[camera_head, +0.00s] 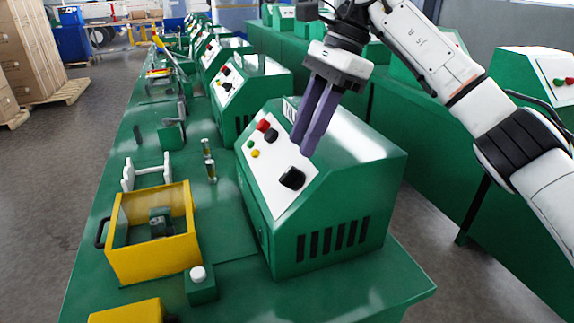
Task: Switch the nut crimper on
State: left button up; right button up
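The nearest nut crimper is a green box (345,185) with a slanted white control panel (268,172). The panel carries a red button (263,125), a black button (271,135), small green and yellow buttons (255,153), and a large black knob (292,178) low on the panel. My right gripper (304,147) comes in from the upper right, its purple fingers pointing down over the panel's right edge. My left gripper is not in view.
A yellow frame (150,262) and a green block with a white button (200,285) stand on the green bench (220,235) left of the box. Similar green boxes (250,85) continue behind. Another machine row stands right, with cardboard boxes (35,50) on the far left.

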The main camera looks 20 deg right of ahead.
aim_at(292, 166)
jog(key=x, duration=0.7)
jog(key=shift+a+f, duration=0.2)
jog(key=shift+f, duration=0.05)
grip_shut()
